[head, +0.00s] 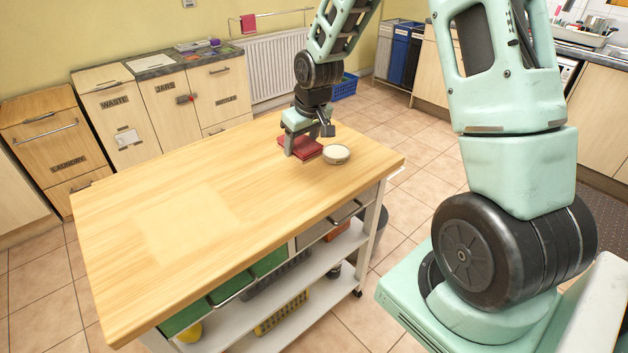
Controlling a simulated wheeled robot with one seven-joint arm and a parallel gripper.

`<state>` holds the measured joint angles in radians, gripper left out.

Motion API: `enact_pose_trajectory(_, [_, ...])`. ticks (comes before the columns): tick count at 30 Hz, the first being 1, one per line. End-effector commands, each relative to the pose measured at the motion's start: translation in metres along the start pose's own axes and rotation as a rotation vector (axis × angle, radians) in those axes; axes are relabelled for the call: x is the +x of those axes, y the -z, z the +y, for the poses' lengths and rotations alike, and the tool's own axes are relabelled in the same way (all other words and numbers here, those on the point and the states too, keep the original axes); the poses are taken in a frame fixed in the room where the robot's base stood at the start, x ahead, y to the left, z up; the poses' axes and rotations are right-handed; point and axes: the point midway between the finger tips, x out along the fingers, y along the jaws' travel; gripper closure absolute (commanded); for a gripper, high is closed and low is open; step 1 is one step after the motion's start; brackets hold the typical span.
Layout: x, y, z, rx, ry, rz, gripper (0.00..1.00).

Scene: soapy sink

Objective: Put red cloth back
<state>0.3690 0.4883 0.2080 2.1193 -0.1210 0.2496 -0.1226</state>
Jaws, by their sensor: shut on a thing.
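A folded red cloth (306,149) is at the far right end of the wooden table (150,230), beside a small round white dish. My gripper (301,149) reaches down over the cloth and is shut on it. The fingers hide part of the cloth. I cannot tell whether the cloth rests on the table or is slightly lifted. A second red cloth (249,23) hangs on a rail at the back wall above the radiator.
The round white dish (336,153) stands close to the right of my gripper. Most of the tabletop is bare. Cabinets (170,95) and a white radiator (275,66) line the back wall. A blue crate (345,87) sits on the floor behind the table.

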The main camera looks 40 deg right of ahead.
Motion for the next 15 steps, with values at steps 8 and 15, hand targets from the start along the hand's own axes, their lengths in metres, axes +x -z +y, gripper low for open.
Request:
enact_pose_trajectory(8, [0.043, -0.016, 0.0, 0.0, 0.001, -0.006, 0.63])
enact_pose_trajectory(15, [0.069, -0.024, 0.0, 0.0, 0.001, -0.007, 0.63])
